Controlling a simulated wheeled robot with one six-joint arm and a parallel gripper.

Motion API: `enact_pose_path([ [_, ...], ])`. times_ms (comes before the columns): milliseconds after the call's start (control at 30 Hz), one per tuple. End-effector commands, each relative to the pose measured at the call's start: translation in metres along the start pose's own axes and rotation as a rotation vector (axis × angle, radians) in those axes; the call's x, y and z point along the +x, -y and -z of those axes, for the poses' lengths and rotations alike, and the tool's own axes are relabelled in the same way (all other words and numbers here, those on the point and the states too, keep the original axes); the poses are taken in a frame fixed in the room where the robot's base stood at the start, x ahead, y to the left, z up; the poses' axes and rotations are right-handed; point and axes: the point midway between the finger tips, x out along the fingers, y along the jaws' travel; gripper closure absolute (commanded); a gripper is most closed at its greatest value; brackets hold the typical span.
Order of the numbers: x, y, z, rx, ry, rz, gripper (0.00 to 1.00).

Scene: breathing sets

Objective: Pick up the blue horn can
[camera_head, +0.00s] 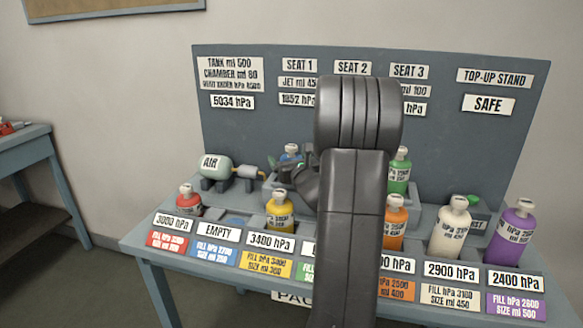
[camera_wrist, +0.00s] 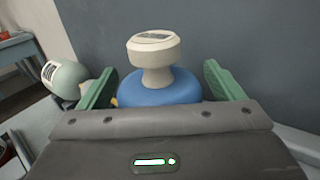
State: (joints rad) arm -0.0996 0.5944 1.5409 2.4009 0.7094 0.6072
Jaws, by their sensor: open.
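The blue horn can shows in the wrist view (camera_wrist: 160,88), upright, with a cream knob-shaped top above its blue shoulder. In the head view the blue can (camera_head: 290,152) is a small patch at the back of the bench, mostly hidden by my arm. My gripper (camera_wrist: 158,85) is open, with one green finger on each side of the can's shoulder. Gaps show between the fingers and the can, and its lower body is hidden behind my gripper's body. In the head view the gripper is largely covered by my arm.
Red (camera_head: 188,200), yellow (camera_head: 280,212), orange (camera_head: 396,228), cream (camera_head: 451,232) and purple (camera_head: 512,236) cans line the front. A grey panel (camera_head: 450,130) rises behind.

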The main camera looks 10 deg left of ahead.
Motion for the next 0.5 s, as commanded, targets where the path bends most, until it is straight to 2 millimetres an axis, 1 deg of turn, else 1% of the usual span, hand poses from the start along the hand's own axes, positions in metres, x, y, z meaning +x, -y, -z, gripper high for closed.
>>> enact_pose_path([
  [167, 0.0002, -0.0001, 0.0002, 0.000, 0.000, 0.000, 0.12],
  [200, 0.0002, 0.0000, 0.0002, 0.000, 0.000, 0.000, 0.16],
  [267, 0.0001, 0.0000, 0.0001, 0.000, 0.000, 0.000, 0.28],
  [300, 0.0000, 0.0000, 0.0002, 0.000, 0.000, 0.000, 0.36],
  [433, -0.0001, 0.0000, 0.0001, 0.000, 0.000, 0.000, 0.61],
  [467, -0.0001, 0.0000, 0.0001, 0.000, 0.000, 0.000, 0.66],
  [500, 0.0000, 0.0000, -0.0005, -0.001, 0.001, 0.000, 0.66],
])
